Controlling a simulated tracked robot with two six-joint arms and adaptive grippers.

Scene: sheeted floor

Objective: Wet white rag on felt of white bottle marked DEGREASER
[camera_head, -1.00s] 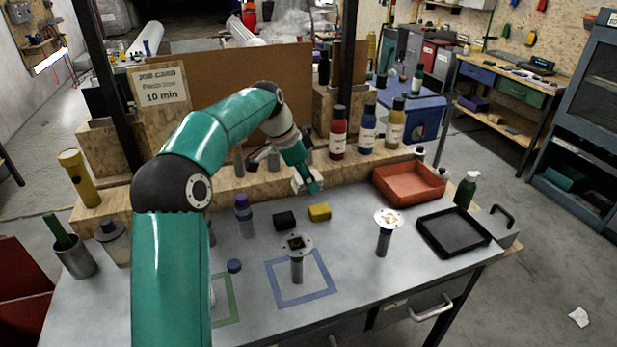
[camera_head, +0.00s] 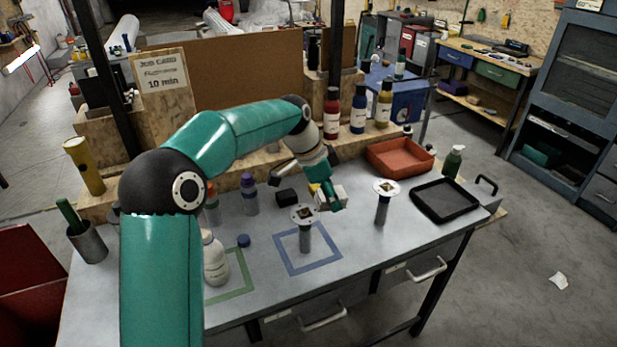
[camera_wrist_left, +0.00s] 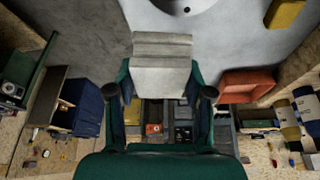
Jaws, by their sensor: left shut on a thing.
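My left gripper (camera_head: 330,195) is shut on a folded white rag (camera_wrist_left: 161,64), which fills the space between its fingers in the wrist view. In the head view it hangs above the bench, just behind and right of a flanged post (camera_head: 304,236). The post stands inside a blue taped square. A white bottle (camera_head: 215,262) stands upright in a green taped square, partly hidden by my left arm. Its label is not readable. No felt can be made out for sure. My right gripper is out of view.
A second flanged post (camera_head: 382,210) stands to the right. Beyond it are an orange tray (camera_head: 400,160) and a black tray (camera_head: 445,202). A black block (camera_head: 287,196) and a purple-capped bottle (camera_head: 249,196) stand left of the gripper. Red, blue and yellow bottles line the back ledge.

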